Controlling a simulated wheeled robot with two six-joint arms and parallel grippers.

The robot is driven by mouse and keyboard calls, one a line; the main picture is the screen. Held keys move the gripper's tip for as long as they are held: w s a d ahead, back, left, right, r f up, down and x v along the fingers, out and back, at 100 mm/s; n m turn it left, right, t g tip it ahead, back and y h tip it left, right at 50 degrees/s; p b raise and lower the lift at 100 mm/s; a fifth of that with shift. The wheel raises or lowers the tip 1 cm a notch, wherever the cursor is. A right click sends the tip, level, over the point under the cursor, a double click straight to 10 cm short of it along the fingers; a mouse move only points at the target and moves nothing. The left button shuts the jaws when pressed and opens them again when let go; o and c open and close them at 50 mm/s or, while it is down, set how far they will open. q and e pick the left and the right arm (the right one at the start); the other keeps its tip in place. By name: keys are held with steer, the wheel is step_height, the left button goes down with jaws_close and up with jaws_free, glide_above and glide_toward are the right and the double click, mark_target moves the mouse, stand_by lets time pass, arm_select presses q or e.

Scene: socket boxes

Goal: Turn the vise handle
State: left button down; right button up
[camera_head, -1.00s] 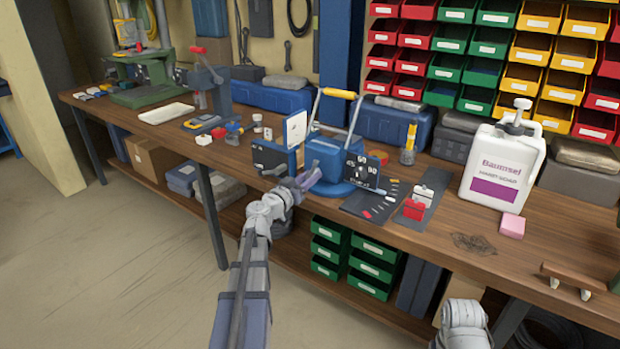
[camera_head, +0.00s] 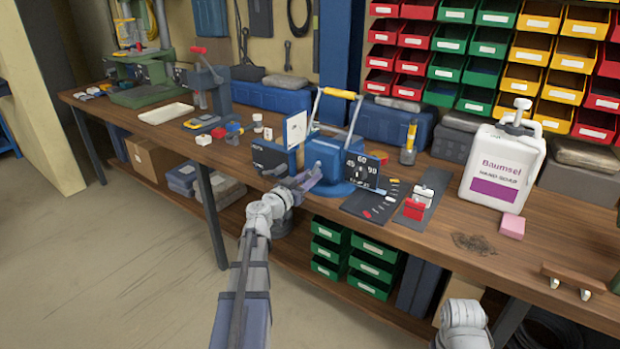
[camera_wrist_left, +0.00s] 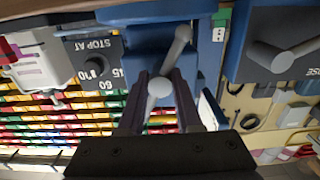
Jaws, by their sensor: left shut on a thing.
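The blue vise-like unit (camera_head: 323,155) stands at the front edge of the workbench, with a dark dial plate (camera_head: 362,171) marked 45, 60 and 90 on its right. My left gripper (camera_head: 308,180) is at the unit's front. In the left wrist view, the gripper (camera_wrist_left: 159,92) is shut around the round end of a grey handle (camera_wrist_left: 180,42), which slants up and to the right against the blue body. The dial plate also shows in that view (camera_wrist_left: 92,62), reading "STOP AT". A grey link of my right arm shows at the bottom right of the head view; its gripper is out of frame.
A dark plate with a second grey handle (camera_wrist_left: 275,56) is at the right of the wrist view. A yellow-gripped bar (camera_head: 340,93) rises above the unit. Small parts on a dark mat (camera_head: 372,204) and a white jug (camera_head: 502,168) stand to the right.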

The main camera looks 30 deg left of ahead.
arm_select(q)
steer(key=shift+s, duration=0.15)
stand_by(0.8)
steer(key=c, duration=0.6)
jaws_free()
steer(key=shift+s, duration=0.1)
steer(key=s, duration=0.7)
steer(key=shift+s+a, duration=0.3)
steer(key=shift+a, duration=0.05)
